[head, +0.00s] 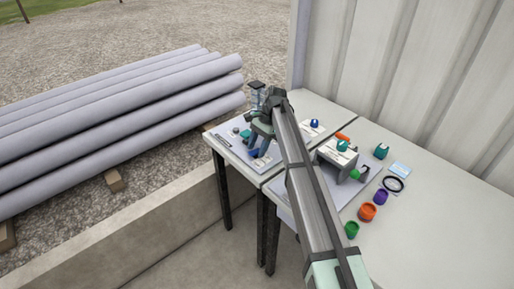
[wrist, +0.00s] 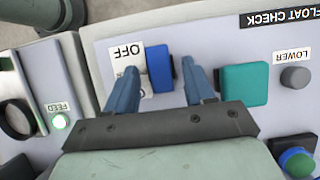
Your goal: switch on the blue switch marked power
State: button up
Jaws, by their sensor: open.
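The blue switch (wrist: 159,62) shows in the wrist view as an upright blue rocker on a light grey panel (wrist: 215,45). A white label reading OFF (wrist: 125,52) is beside it on the left. I cannot read a power marking. My gripper (wrist: 160,75) is open, with one finger on each side of the switch and nothing held. Whether the fingers touch the switch or panel I cannot tell. In the head view my gripper (head: 262,138) is over the left table's panel, and my arm hides part of it.
In the wrist view a teal square button (wrist: 244,83) is right of the fingers, with a grey LOWER button (wrist: 295,77) beyond. In the head view, coloured caps and a white block (head: 337,153) sit on the right table.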

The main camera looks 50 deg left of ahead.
jog(key=v, duration=1.3)
jog(key=shift+r, duration=0.2)
